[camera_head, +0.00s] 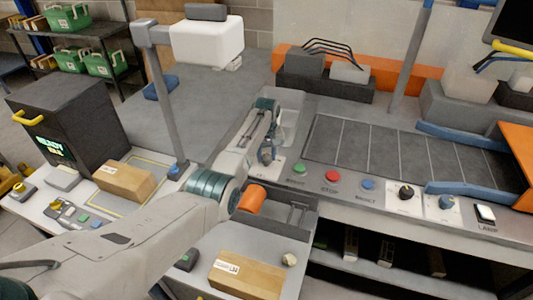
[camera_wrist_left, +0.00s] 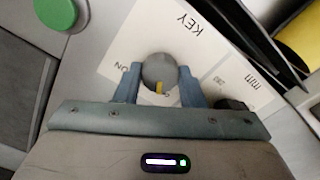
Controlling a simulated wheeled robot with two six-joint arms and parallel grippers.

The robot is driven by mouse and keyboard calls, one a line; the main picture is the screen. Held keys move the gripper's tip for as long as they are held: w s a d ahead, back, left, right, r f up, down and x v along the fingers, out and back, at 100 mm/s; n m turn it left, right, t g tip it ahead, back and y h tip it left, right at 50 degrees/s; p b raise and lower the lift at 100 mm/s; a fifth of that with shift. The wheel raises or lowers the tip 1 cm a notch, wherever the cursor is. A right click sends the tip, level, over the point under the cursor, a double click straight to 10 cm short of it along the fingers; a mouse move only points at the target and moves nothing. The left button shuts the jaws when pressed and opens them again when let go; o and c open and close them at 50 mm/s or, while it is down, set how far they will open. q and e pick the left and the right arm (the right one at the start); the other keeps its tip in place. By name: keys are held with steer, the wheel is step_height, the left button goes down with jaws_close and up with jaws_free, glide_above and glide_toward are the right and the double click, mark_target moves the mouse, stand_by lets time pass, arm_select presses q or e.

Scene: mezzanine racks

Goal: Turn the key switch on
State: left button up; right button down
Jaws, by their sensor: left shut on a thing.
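The key switch (camera_wrist_left: 158,70) is a round grey knob with a yellow mark, on a white plate (camera_wrist_left: 185,30) printed KEY. My left gripper (camera_wrist_left: 160,86) has its two blue-grey fingers on opposite sides of the knob, shut on it. In the wrist view the yellow mark points down toward my gripper's body, while the ON print sits to the left of the knob. In the head view my left gripper (camera_head: 267,152) reaches down to the console, and the knob is hard to make out behind it. My right gripper is not in view.
On the console, a green button (camera_head: 300,169), a red STOP button (camera_head: 332,175), a blue button (camera_head: 368,184) and dark rotary knob (camera_head: 406,192) line up to the right. The green button (camera_wrist_left: 58,12) is close by. An orange cylinder (camera_head: 252,198) lies below my arm.

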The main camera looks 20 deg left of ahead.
arm_select(q)
steer(key=m+p, duration=0.1)
steer(key=m, duration=0.2)
steer(key=shift+r+m, duration=0.15)
steer(key=shift+m, duration=0.25)
steer(key=m+p, duration=0.1)
steer(key=m, duration=0.2)
steer(key=shift+m, duration=0.3)
steer(key=m+p, duration=0.1)
steer(key=m, duration=0.3)
steer(key=shift+m+p, duration=0.3)
steer(key=shift+m, duration=1.7)
steer(key=o, duration=1)
